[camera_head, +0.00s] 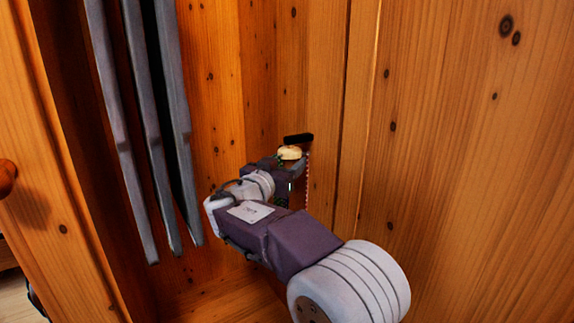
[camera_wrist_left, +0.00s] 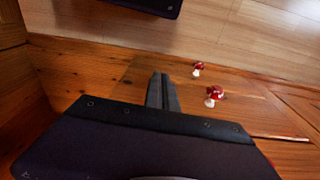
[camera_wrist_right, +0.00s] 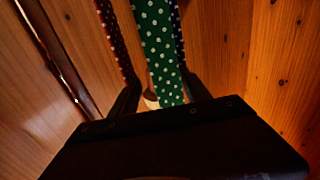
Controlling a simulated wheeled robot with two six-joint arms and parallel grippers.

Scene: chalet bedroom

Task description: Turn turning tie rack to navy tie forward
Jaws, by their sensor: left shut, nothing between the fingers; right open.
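The turning tie rack (camera_head: 290,152) shows as a small cream round top below a black bar on the wardrobe's wooden wall. My right gripper (camera_head: 284,167) is at the rack, hiding most of the ties. In the right wrist view, my right gripper (camera_wrist_right: 160,88) is open, with a green tie with white dots (camera_wrist_right: 158,45) in front of and between its fingers. A dark red dotted tie (camera_wrist_right: 117,45) hangs left of it. A navy dotted tie (camera_wrist_right: 178,32) is partly hidden behind its right edge. My left gripper (camera_wrist_left: 163,90) is shut and empty, away from the rack.
Grey hanging panels (camera_head: 135,130) stand left of my right arm inside the wardrobe. Wooden walls (camera_head: 450,150) close in on the right. In the left wrist view, two small red-and-white mushroom figures (camera_wrist_left: 214,96) are near a wooden surface, with pale floor beyond.

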